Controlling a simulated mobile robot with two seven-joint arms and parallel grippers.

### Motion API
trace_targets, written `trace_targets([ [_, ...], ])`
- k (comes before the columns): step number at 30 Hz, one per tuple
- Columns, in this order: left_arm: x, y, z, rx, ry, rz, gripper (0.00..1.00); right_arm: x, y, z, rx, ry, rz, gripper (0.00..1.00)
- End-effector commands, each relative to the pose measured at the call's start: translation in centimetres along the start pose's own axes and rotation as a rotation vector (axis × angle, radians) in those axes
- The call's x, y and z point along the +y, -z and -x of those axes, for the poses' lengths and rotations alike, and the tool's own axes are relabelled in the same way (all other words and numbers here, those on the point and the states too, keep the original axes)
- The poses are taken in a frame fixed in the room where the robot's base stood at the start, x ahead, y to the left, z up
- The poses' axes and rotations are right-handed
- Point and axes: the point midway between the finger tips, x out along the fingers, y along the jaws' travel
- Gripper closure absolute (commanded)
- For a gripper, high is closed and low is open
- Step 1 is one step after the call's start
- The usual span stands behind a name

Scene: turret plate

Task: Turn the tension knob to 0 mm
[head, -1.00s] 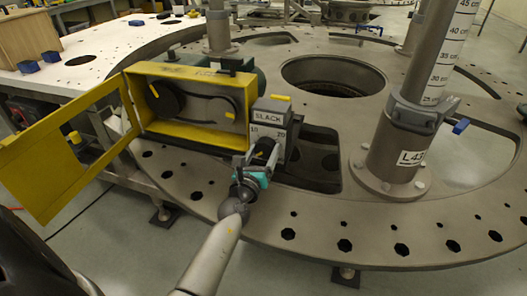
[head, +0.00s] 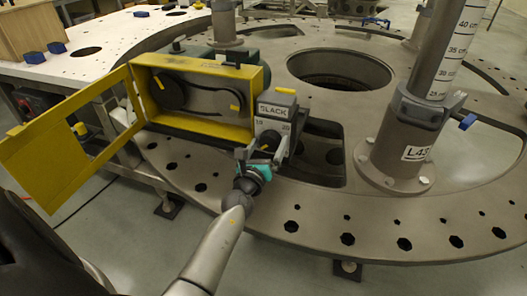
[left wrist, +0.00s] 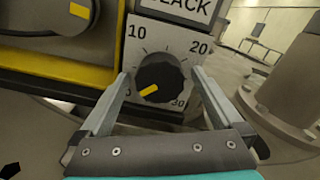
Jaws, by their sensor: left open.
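The tension knob (left wrist: 160,78) is a round black dial with a yellow pointer on a light scale plate below the SLACK label. In the left wrist view its pointer slants to the lower left, toward a mark partly hidden by my left finger. The numbers 10, 20 and 30 show. My left gripper (left wrist: 160,76) is open, with one finger on each side of the knob and a visible gap to it. In the head view the left gripper (head: 255,160) is at the front of the knob box (head: 275,112) and partly covers the knob. My right gripper is not in view.
A yellow belt housing (head: 200,130) with its yellow door (head: 65,140) swung open stands left of the knob box. A grey post labelled L43 (head: 400,150) stands to the right. The turret plate (head: 340,215) has several holes and a large round opening.

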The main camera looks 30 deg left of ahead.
Motion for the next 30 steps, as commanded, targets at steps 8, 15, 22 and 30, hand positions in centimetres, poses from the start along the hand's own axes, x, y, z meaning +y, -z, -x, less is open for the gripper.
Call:
trace_targets([
  [8,0.0,0.0,3.0,0.003,-0.001,-0.001,0.00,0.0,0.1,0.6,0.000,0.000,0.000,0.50],
  [15,0.0,0.1,7.1,0.003,-0.001,-0.001,0.00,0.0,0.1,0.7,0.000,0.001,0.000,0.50],
  [22,0.0,0.2,10.8,0.004,0.000,-0.001,0.00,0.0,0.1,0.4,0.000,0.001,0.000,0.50],
  [30,0.0,0.2,14.1,0.002,0.000,0.000,0.00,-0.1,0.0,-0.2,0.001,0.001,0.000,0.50],
])
